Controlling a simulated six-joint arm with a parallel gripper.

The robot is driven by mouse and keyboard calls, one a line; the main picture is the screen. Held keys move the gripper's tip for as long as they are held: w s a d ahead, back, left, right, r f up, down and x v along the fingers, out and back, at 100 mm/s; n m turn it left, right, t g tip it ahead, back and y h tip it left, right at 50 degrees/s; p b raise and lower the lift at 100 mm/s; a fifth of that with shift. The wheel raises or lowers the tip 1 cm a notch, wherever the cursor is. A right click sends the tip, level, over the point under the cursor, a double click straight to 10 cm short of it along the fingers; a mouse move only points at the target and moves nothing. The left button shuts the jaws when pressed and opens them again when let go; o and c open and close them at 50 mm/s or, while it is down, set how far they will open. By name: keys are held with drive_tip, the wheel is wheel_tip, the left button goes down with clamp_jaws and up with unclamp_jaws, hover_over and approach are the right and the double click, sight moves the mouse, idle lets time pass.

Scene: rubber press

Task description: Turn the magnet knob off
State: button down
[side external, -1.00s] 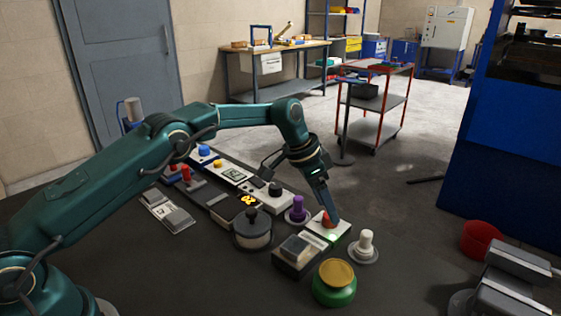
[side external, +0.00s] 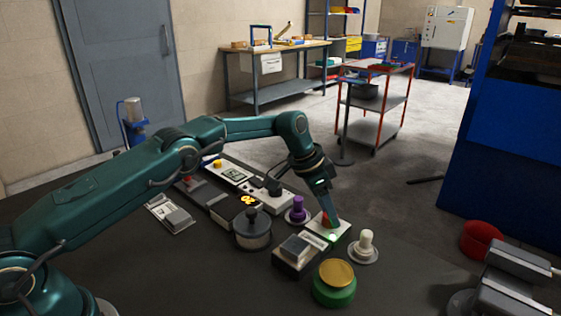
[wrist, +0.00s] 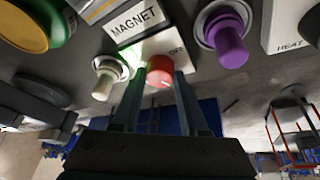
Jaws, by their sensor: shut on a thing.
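The red magnet knob (side external: 325,218) sits on a small white box (side external: 338,231) with a lit green-white spot on top. In the wrist view the knob (wrist: 160,70) is on a white panel below a label (wrist: 140,22) reading "MAGNET", with "OFF" printed at its upper right. My gripper (wrist: 158,78) has one finger on each side of the knob and is shut on it. A small pale mark shows on the knob's lower face. In the side view my gripper (side external: 328,213) comes down on the knob from above and hides part of it.
A purple knob (side external: 297,211) stands left of the magnet box, and a white knob (side external: 365,244) close on its right. A green jar with a gold top (side external: 335,283) and a grey-topped box (side external: 296,250) are in front. Several other controls lie further left.

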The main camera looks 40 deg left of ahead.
drive_tip(key=shift+n, duration=0.3)
drive_tip(key=n, duration=0.2)
drive_tip(key=n+t+y, duration=0.1)
drive_tip(key=n, duration=0.1)
drive_tip(key=shift+d+r+y, duration=0.1)
drive_tip(key=shift+d+y, duration=0.05)
drive_tip(key=shift+y, duration=0.15)
drive_tip(key=n+y, duration=0.2)
drive_tip(key=n, duration=0.3)
drive_tip(key=shift+n, duration=0.4)
drive_tip(key=shift+c, duration=2.2)
unclamp_jaws()
drive_tip(key=shift+s, duration=0.1)
drive_tip(key=shift+v, duration=2.55)
drive_tip(key=shift+d, duration=0.1)
